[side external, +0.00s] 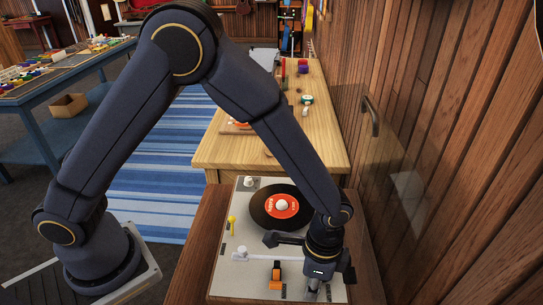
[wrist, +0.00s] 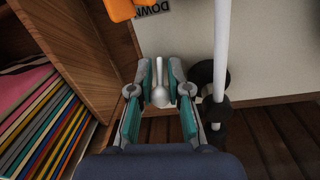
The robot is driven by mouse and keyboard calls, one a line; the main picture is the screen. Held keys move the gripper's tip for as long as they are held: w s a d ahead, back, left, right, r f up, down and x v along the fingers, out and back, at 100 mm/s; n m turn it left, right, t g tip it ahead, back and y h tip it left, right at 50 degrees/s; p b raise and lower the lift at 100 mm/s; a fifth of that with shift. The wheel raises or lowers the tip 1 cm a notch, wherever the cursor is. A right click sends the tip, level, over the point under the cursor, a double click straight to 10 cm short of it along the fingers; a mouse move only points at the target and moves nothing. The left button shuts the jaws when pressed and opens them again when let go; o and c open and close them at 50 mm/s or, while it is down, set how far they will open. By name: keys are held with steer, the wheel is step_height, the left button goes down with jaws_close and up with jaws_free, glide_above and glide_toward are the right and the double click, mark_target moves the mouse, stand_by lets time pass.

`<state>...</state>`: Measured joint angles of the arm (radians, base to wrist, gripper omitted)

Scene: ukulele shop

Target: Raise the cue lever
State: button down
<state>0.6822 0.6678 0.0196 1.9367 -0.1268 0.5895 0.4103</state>
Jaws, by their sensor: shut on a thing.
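The turntable (side external: 230,278) has a pale top and carries a black record (side external: 262,212) with an orange label. In the wrist view, a silver lever with a rounded end (wrist: 159,94), apparently the cue lever, stands between the fingers of my gripper (wrist: 160,72). The fingers are closed on it from both sides. In the side view, my gripper (side external: 318,288) is at the near right corner of the turntable, and the lever is not clear there. A "DOWN" label (wrist: 153,9) is on the deck ahead of the fingers.
The white tonearm (wrist: 222,45) with its black counterweight (wrist: 208,76) runs close to the right finger. An orange piece (wrist: 117,9) is on the deck, also seen in the side view (side external: 276,272). Colourful sleeves (wrist: 40,125) stand left. A wood-panelled wall (side external: 440,150) rises at right.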

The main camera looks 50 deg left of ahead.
steer(key=shift+w+d+g+y, duration=0.1)
steer(key=shift+w+g+y, duration=0.05)
steer(key=shift+g+y, duration=0.2)
stand_by(0.3)
steer(key=c, duration=1.3)
jaws_free()
